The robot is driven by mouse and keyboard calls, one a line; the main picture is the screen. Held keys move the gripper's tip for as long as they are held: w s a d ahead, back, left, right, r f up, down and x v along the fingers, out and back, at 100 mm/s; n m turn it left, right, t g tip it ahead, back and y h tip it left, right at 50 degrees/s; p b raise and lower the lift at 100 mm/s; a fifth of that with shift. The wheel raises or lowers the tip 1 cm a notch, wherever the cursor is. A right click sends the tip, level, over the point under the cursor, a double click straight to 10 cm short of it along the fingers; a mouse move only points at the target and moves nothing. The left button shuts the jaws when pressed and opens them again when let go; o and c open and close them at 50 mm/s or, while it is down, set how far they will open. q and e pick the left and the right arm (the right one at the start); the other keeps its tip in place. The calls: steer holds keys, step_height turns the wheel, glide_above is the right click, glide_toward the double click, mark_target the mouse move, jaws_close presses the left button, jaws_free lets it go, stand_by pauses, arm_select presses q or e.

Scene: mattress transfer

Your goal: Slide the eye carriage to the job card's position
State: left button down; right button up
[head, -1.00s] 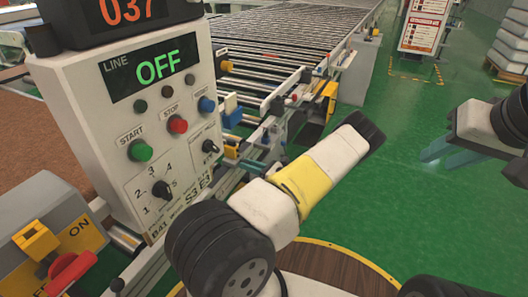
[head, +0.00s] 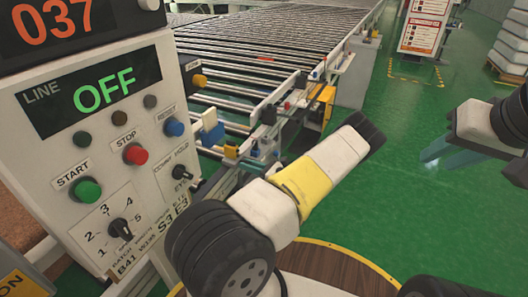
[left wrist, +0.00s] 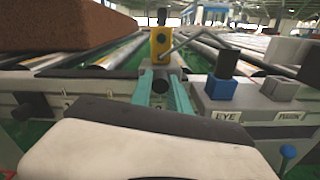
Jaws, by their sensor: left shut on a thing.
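The eye carriage, with a yellow block (left wrist: 160,42) on top and a dark round knob (left wrist: 168,84) in front, sits on the rail in the left wrist view. My left gripper (left wrist: 163,92) is shut on the knob, one teal finger on each side. In the head view its fingertips are small and partly hidden by my arm. The job card strip (head: 155,243) on the control panel reads B41, W195, S3, E3. An EYE label (left wrist: 226,116) is on the rail front, right of the gripper. My right gripper (head: 448,157) is open and empty over the green floor.
The control panel (head: 45,165) stands close at the left; its display reads LINE OFF. The roller conveyor (head: 265,45) runs away behind the rail. A blue-based post (left wrist: 222,80) stands right of the carriage. A brown mattress (left wrist: 60,25) lies behind at the left.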

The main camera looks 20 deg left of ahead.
arm_select(q)
steer(key=c, duration=1.3)
jaws_free()
steer(key=shift+o, duration=0.2)
steer(key=d, duration=0.7)
steer(key=shift+s+d, duration=0.3)
steer(key=shift+d, duration=0.1)
